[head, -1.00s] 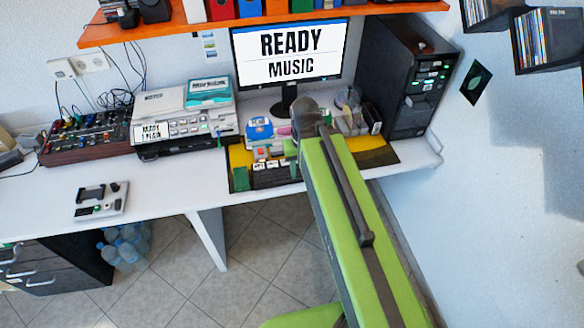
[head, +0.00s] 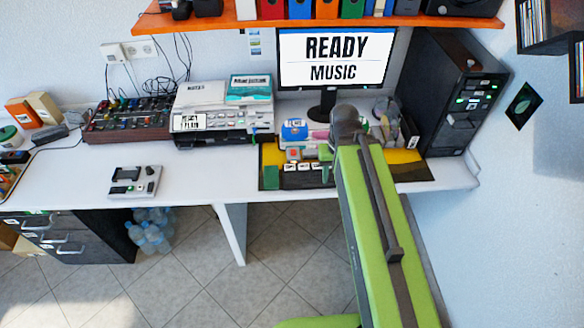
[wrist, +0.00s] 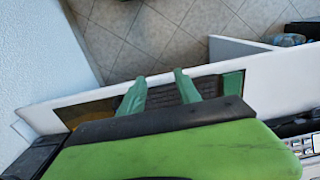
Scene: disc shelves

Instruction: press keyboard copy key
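The dark keyboard (head: 312,180) lies on a yellow and black mat near the desk's front edge, below the monitor. White labelled keys (head: 303,167) and a red key show at its left part; their labels are too small to read surely. My arm hides its right part. My gripper (wrist: 160,86) shows in the wrist view with its two green fingers apart and nothing between them. The keyboard (wrist: 165,98) appears beyond and between the fingers. In the head view the gripper is mostly hidden behind my arm. I cannot tell whether it touches a key.
The monitor (head: 333,58) reads "READY MUSIC". A computer tower (head: 450,95) stands at the right by the wall. A printer (head: 220,118), a mixer (head: 125,120) and a small grey device (head: 134,182) are to the left. The desk (head: 210,175) has free room in front of the printer.

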